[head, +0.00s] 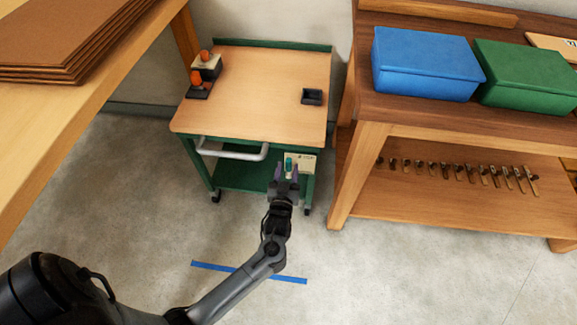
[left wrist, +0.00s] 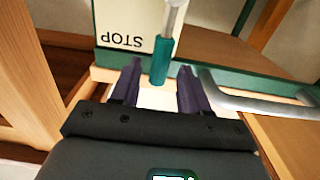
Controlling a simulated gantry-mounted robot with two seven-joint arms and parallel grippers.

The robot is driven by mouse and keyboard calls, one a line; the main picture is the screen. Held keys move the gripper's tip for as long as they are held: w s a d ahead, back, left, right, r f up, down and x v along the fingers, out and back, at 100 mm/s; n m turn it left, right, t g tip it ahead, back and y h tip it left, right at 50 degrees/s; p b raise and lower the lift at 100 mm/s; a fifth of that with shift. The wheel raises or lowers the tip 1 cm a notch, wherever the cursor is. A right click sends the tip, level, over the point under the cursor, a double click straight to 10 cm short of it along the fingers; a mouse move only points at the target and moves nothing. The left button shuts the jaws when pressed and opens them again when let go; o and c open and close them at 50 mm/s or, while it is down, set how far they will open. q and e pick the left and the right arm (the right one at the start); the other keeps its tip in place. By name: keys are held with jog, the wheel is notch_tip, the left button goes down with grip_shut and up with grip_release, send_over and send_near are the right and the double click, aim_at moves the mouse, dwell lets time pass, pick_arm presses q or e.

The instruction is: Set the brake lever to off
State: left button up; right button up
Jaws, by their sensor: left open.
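The brake lever (left wrist: 162,58) has a green grip on a pale metal rod. In the left wrist view it lies between my open left gripper's fingers (left wrist: 158,88), with no clear contact on either side. A white label plate (left wrist: 124,26) reading STOP upside down is beside it. In the head view the lever's green tip (head: 288,164) shows at the front right of the green cart (head: 258,95), before the plate (head: 303,160). My left gripper (head: 287,173) reaches it from the front. The fingers partly hide the lever. My right gripper is not in view.
The cart's grey handle (head: 232,151) is just left of the lever. A wooden workbench (head: 345,180) with a blue box (head: 424,65) and a green box (head: 525,76) stands close on the right. Blue tape (head: 250,273) lies on the floor, which is otherwise clear.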

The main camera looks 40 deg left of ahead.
aim_at(288, 166)
pick_arm(q)
jog(key=shift+b+x, duration=0.55)
jog(key=shift+x, duration=1.1)
grip_shut()
